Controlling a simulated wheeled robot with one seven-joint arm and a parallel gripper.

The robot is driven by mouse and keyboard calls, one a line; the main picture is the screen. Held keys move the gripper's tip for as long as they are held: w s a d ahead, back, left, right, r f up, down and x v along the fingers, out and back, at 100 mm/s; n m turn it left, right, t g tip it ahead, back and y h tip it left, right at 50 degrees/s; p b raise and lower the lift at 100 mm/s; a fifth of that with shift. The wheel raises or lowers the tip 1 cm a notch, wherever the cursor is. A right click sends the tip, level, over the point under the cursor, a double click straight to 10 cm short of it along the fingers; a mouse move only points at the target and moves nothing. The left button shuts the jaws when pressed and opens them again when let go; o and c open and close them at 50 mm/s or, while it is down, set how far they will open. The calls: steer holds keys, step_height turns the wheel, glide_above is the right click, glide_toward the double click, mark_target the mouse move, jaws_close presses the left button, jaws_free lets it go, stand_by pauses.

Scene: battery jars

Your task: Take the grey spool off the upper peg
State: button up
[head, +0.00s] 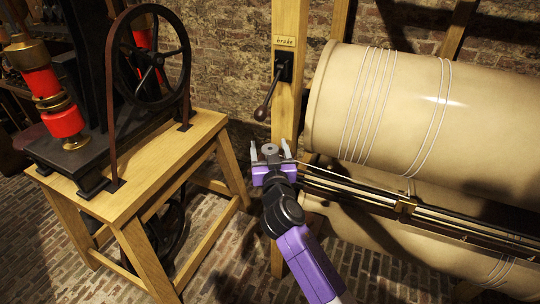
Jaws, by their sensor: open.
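My gripper (270,152), purple and black, is raised in front of the wooden post with its two pale fingers pointing up and apart. A small grey round piece with a dark centre, which looks like the grey spool (270,149), shows between the fingers. I cannot tell whether the fingers touch it. The upper peg cannot be made out; my gripper and the spool cover that part of the view.
A brake lever (268,98) hangs on the wooden post (290,45) above my gripper. A large cream cylinder (400,110) wound with wire is at right, with a dark rail (440,222) below it. A wooden bench (140,170) with a black wheel (150,60) stands at left.

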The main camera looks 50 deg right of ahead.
steer(key=c, duration=1.4)
